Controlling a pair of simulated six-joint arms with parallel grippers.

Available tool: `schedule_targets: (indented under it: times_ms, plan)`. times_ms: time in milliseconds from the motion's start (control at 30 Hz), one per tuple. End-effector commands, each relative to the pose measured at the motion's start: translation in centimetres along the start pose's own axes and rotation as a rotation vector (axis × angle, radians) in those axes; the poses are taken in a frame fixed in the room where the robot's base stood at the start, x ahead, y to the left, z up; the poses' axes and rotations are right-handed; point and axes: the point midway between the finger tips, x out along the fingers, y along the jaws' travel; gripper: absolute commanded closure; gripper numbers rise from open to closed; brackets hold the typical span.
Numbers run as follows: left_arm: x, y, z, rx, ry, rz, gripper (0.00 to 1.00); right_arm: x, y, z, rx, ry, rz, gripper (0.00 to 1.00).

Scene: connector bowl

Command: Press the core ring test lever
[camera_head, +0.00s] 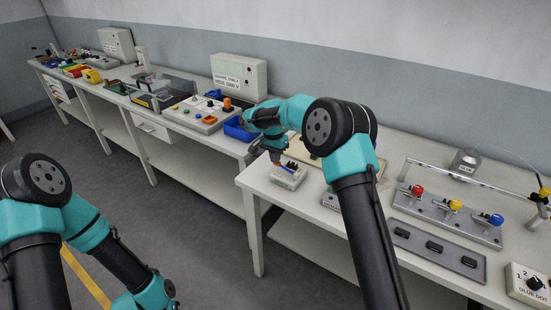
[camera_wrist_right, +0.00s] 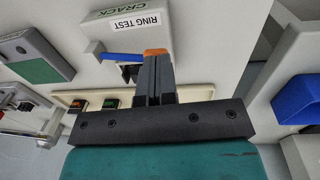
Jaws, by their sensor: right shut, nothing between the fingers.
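The ring test box (camera_head: 288,178) is a small pale unit at the left end of the near bench. The right wrist view shows its label "RING TEST" (camera_wrist_right: 128,22) and a blue lever (camera_wrist_right: 120,57). My right gripper (camera_wrist_right: 155,54) is shut and empty, with orange fingertips right beside the lever's right end. Whether they touch it I cannot tell. In the head view my right gripper (camera_head: 278,162) is just above the box, and its fingers partly hide it. My left arm is at lower left; its gripper is out of the frame.
Left of the box is a gap between benches, with a blue bin (camera_head: 238,130) on the far bench's end. Right of my arm stand a grey panel with red, yellow and blue valves (camera_head: 452,215), a slotted plate (camera_head: 436,249) and a dial box (camera_head: 530,284).

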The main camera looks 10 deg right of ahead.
Motion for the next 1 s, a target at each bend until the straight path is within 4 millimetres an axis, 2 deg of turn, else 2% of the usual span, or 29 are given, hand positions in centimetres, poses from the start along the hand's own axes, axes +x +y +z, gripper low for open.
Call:
schedule_targets:
  times_ms: [200, 367, 567, 1000]
  plan:
    - [0.0, 0.0, 0.0, 0.0, 0.0, 0.0, 1.0, -0.1, 0.0, 0.0, 0.0, 0.0, 0.0, 1.0]
    - [0.0, 0.0, 0.0, 0.0, 0.0, 0.0, 1.0, -0.9, 0.2, -0.1, 0.002, 0.0, 0.0, 1.0]
    - [0.0, 0.0, 0.0, 0.0, 0.0, 0.0, 1.0, -3.8, 1.1, -0.3, 0.008, 0.001, -0.002, 1.0]
    - [0.0, 0.0, 0.0, 0.0, 0.0, 0.0, 1.0, -11.8, 2.4, -0.3, 0.009, 0.0, -0.002, 1.0]
